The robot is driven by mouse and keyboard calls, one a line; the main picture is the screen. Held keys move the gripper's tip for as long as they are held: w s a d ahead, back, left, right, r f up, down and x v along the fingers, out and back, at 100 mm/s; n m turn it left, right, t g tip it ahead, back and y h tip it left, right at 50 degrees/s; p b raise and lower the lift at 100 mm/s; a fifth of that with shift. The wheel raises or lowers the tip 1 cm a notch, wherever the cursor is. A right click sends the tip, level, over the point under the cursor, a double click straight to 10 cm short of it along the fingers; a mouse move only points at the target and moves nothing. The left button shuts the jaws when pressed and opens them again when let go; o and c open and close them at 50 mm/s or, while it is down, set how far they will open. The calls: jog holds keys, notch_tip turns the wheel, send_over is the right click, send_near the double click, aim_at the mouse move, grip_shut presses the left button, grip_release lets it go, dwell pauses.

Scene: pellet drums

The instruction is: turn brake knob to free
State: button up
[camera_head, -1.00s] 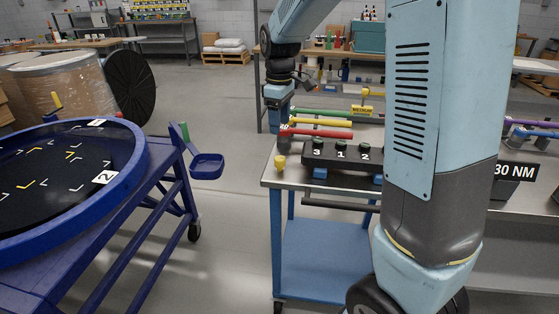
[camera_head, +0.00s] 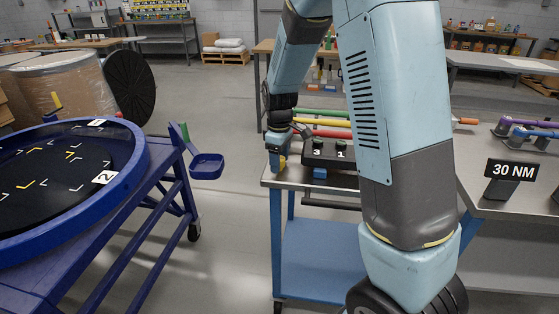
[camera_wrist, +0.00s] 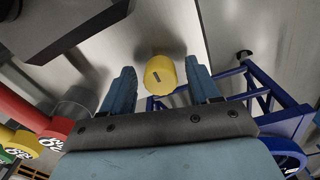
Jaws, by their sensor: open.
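A small yellow knob (camera_wrist: 160,82) with a short dark mark on its face lies between my gripper's (camera_wrist: 160,70) two fingers in the wrist view. The fingers are open, with a gap visible on each side of the knob. In the head view the yellow knob (camera_head: 281,163) is at the left front corner of the cart top, just under my gripper (camera_head: 278,156), and is partly hidden by it. No label beside the knob is readable.
A black block (camera_head: 325,155) with numbered green buttons stands right of the knob. Red, yellow and green handles (camera_head: 325,123) lie behind it. A 30 NM sign (camera_head: 511,170) stands at right.

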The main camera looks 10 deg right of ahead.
jog(key=shift+f, duration=0.25)
jog(key=shift+c, duration=0.3)
jog(key=c, duration=1)
